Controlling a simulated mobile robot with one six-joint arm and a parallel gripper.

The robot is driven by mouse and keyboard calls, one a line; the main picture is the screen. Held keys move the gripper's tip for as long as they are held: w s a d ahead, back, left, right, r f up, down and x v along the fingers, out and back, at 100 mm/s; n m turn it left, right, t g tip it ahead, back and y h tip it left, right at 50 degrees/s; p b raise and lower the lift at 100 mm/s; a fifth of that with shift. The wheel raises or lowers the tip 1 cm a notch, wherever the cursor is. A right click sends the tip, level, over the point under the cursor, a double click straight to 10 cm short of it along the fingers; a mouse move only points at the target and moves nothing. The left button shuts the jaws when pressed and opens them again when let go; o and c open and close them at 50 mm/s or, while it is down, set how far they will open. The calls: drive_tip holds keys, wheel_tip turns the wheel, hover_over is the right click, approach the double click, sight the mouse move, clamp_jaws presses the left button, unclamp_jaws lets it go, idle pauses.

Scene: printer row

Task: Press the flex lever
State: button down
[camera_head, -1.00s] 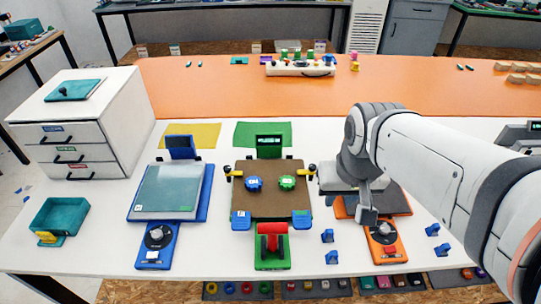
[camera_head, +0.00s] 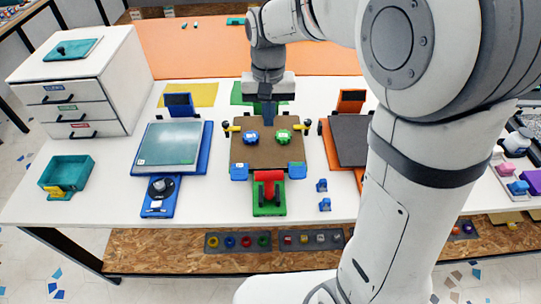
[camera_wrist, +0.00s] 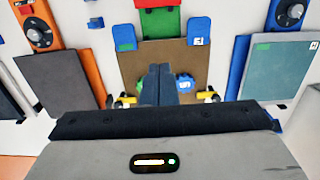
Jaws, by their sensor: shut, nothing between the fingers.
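My gripper (camera_head: 274,127) points down over the back part of the middle printer, with its fingers together. In the wrist view my gripper (camera_wrist: 160,86) is shut and empty, above the brown plate (camera_wrist: 140,55). The brown plate (camera_head: 268,158) holds a blue knob (camera_head: 251,136) and a green knob (camera_head: 283,136). A red lever (camera_head: 268,177) on a green base (camera_head: 269,208) stands at the plate's front edge, apart from my gripper. The red lever (camera_wrist: 157,4) is cut off at the top of the wrist view. I see no label naming the flex lever.
Blue tabs (camera_head: 239,172) flank the red lever, and yellow clamps with black knobs (camera_head: 232,127) sit at the plate's back corners. A blue printer (camera_head: 145,192) stands left, an orange one (camera_head: 329,150) right. Small blue clips (camera_head: 324,204) lie on the white table at front.

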drive_tip(key=p, duration=0.1)
hover_over(269, 185)
drive_tip(key=w, duration=0.4)
drive_tip(key=shift+f, duration=5.4)
drive_tip(key=shift+w+d, duration=0.1)
drive_tip(key=shift+d, duration=0.1)
drive_tip(key=shift+f, duration=0.1)
